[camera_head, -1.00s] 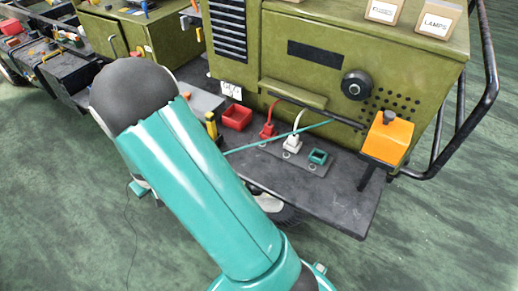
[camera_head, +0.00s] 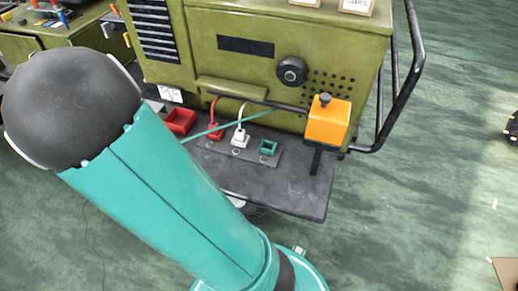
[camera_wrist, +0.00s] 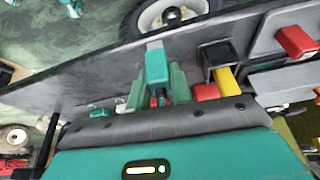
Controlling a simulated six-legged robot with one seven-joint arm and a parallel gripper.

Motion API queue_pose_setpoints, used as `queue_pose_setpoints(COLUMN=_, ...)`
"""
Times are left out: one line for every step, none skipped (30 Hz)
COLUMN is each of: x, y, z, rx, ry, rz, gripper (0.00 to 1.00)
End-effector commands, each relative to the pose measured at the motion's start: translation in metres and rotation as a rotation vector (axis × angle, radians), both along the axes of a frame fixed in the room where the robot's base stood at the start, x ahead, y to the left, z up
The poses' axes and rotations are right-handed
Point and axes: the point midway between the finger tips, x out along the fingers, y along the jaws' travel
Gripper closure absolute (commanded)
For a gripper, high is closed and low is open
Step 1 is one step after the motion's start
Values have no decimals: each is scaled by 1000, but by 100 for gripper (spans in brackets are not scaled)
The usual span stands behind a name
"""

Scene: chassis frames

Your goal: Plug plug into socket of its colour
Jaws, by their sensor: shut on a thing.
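A teal plug (camera_wrist: 156,64) shows in the wrist view, with a pale grey end pointing up the picture. My gripper (camera_wrist: 160,92) is shut on it, above the dark deck. In the head view a teal cable (camera_head: 230,125) runs from the olive machine leftward behind my arm; my gripper is hidden there. The teal socket (camera_head: 268,147) is empty on the grey strip of the deck. A white plug (camera_head: 240,137) with a white cable and a red plug (camera_head: 214,130) with a red cable stand in the sockets to its left.
A red bin (camera_head: 180,121) stands left of the sockets. An orange box (camera_head: 328,120) on a black post stands to their right, near a black rail (camera_head: 405,80). The olive machine (camera_head: 240,70) rises behind. The deck's front right (camera_head: 290,190) is clear.

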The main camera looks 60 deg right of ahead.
Motion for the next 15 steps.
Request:
queue_pose_setpoints(x=-16, y=-17, z=12, rx=2, ry=-5, rz=-140, gripper=100)
queue_pose_setpoints(x=-27, y=-27, z=19, rx=2, ry=-6, rz=-234, gripper=100)
queue_pose_setpoints(x=-43, y=-39, z=28, rx=2, ry=-7, rz=-368, gripper=100)
queue_pose_setpoints(x=-56, y=-49, z=35, rx=2, ry=-7, rz=-473, gripper=100)
queue_pose_setpoints(x=-70, y=-58, z=43, rx=2, ry=-8, rz=-581, gripper=100)
queue_pose_setpoints(x=-88, y=-69, z=53, rx=3, ry=-7, rz=-725, gripper=100)
queue_pose_setpoints(x=-101, y=-77, z=60, rx=3, ry=-7, rz=-827, gripper=100)
queue_pose_setpoints(x=-114, y=-83, z=67, rx=3, ry=-8, rz=-925, gripper=100)
queue_pose_setpoints(x=-131, y=-91, z=75, rx=4, ry=-8, rz=-1045, gripper=100)
queue_pose_setpoints(x=-142, y=-96, z=81, rx=4, ry=-9, rz=-1126, gripper=100)
queue_pose_setpoints(x=-153, y=-100, z=86, rx=2, ry=-7, rz=-1201, gripper=100)
queue_pose_setpoints(x=-164, y=-105, z=92, rx=3, ry=-7, rz=-1287, gripper=100)
queue_pose_setpoints(x=-172, y=-107, z=96, rx=3, ry=-6, rz=-1341, gripper=100)
queue_pose_setpoints(x=-178, y=-109, z=99, rx=1, ry=-5, rz=-1385, gripper=100)
queue_pose_setpoints(x=-185, y=-111, z=102, rx=1, ry=-5, rz=-1431, gripper=100)
